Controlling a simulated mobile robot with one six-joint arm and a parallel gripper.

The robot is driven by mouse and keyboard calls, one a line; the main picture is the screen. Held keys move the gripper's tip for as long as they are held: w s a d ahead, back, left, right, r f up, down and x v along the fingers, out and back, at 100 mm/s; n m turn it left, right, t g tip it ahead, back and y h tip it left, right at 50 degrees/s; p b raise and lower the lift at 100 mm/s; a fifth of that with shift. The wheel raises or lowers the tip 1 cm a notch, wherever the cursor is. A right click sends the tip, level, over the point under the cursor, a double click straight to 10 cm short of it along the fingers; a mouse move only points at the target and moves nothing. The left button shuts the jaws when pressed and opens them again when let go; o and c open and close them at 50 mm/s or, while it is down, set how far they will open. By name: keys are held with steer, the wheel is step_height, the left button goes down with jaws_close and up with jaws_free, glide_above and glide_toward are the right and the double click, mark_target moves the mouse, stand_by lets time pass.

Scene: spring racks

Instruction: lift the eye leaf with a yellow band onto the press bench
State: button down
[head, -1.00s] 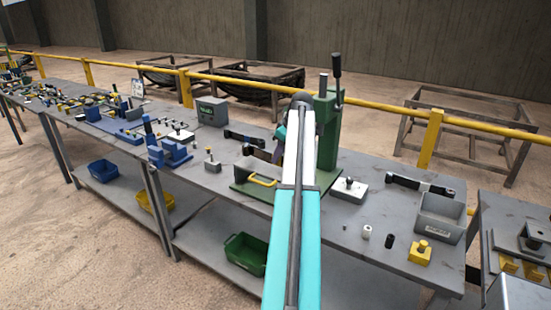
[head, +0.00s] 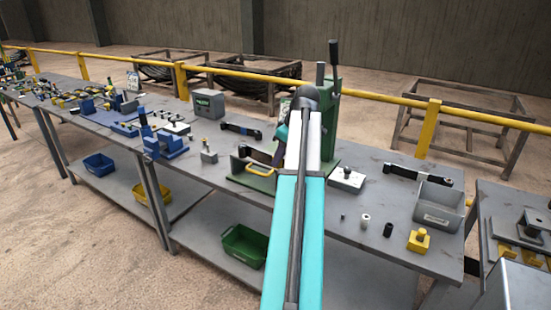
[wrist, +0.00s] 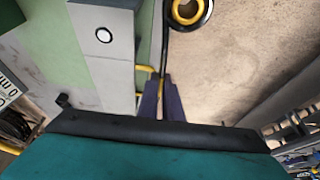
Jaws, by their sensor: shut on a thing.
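In the wrist view my gripper (wrist: 161,100) has its purple fingers shut on the eye leaf (wrist: 163,45), a thin dark bar seen nearly edge-on. Its far end shows a rolled eye with a yellow band (wrist: 178,14). In the head view my arm hides most of the gripper. A dark end of the leaf (head: 243,150) seems to show left of the arm, in front of the green press (head: 329,145). The press stands on the grey press bench (head: 345,222). I cannot tell whether the leaf touches anything below it.
Other dark leaves lie on the bench at the back left (head: 240,129) and at the right (head: 400,172). A grey bin (head: 438,208), a yellow block (head: 419,240) and small cylinders stand at the right. A yellow rail (head: 390,97) runs behind.

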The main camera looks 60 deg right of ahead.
steer(key=shift+s+a+r, duration=0.15)
steer(key=shift+s+a, duration=0.3)
steer(key=shift+a, duration=0.15)
steer(key=shift+r, duration=0.2)
stand_by(0.4)
steer(key=shift+r+p, duration=0.85)
steer(key=shift+r, duration=0.25)
